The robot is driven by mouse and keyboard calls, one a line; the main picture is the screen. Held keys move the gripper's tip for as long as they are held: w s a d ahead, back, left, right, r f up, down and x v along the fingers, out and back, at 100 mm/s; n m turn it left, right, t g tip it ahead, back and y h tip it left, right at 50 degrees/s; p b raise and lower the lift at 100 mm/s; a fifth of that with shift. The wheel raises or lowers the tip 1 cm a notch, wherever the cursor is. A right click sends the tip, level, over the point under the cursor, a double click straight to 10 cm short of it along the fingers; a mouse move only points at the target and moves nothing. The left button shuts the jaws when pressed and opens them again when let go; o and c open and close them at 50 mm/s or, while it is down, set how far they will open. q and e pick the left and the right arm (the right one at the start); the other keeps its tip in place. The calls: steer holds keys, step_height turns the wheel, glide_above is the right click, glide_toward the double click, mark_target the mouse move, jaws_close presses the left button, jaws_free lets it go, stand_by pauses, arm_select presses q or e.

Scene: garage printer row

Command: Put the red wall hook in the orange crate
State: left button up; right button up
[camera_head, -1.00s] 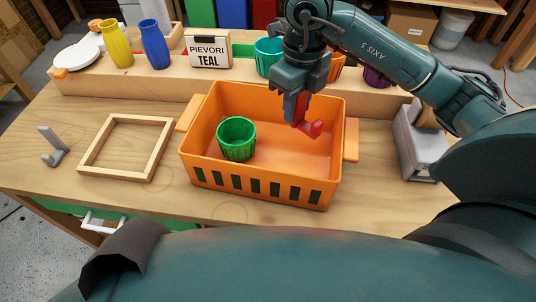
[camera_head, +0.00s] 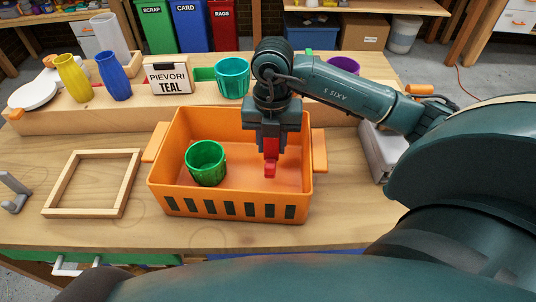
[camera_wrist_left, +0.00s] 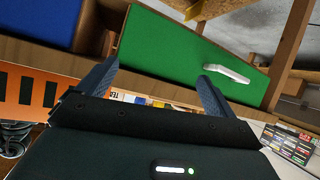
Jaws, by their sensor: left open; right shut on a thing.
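The red wall hook (camera_head: 270,165) is held in my right gripper (camera_head: 270,146), which is shut on it and points down inside the outline of the orange crate (camera_head: 235,209). I cannot tell whether the hook touches the crate floor. The upper part of the hook is hidden between the fingers. A green ribbed cup (camera_head: 206,163) stands in the left part of the crate. My left gripper (camera_wrist_left: 155,80) shows in the left wrist view, open and empty, with a green drawer front (camera_wrist_left: 185,50) beyond it.
A wooden frame (camera_head: 92,152) and a grey hook (camera_head: 14,193) lie left of the crate. A grey box (camera_head: 383,152) stands to the right. A raised shelf behind holds a yellow vase (camera_head: 73,78), a blue vase (camera_head: 113,76), a sign (camera_head: 168,76) and a teal cup (camera_head: 232,77).

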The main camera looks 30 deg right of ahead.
mark_target(271, 153)
steer(key=shift+f, duration=1.9)
steer(key=shift+f, duration=0.2)
steer(key=o, duration=0.9)
steer(key=shift+o, duration=0.2)
steer(key=shift+r, duration=0.25)
step_height(271, 153, up, 12)
steer(key=shift+p, duration=0.35)
